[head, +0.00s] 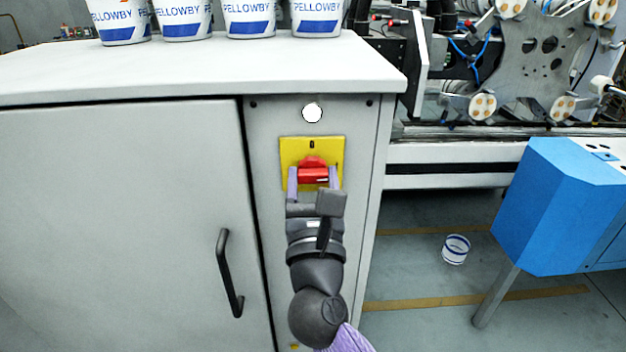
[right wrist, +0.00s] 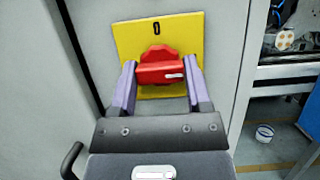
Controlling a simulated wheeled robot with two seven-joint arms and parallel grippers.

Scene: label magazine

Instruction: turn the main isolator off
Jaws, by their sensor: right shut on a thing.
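The main isolator is a red rotary handle (head: 313,174) on a yellow plate (head: 289,151) on the front panel of a grey cabinet. In the right wrist view the red handle (right wrist: 160,72) lies roughly level, with a white mark near its right end. The yellow plate (right wrist: 128,40) carries a "0" above the handle. My right gripper (head: 314,178) reaches up from below, its purple fingers on either side of the handle and shut on it. In the right wrist view the fingers (right wrist: 160,80) flank the handle's two ends. My left gripper is in neither view.
The cabinet door has a black handle (head: 229,273) left of my right arm. Several white-and-blue tubs (head: 249,18) stand on the cabinet top. A blue machine housing (head: 560,205) stands at the right. A small white tub (head: 456,250) is on the floor.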

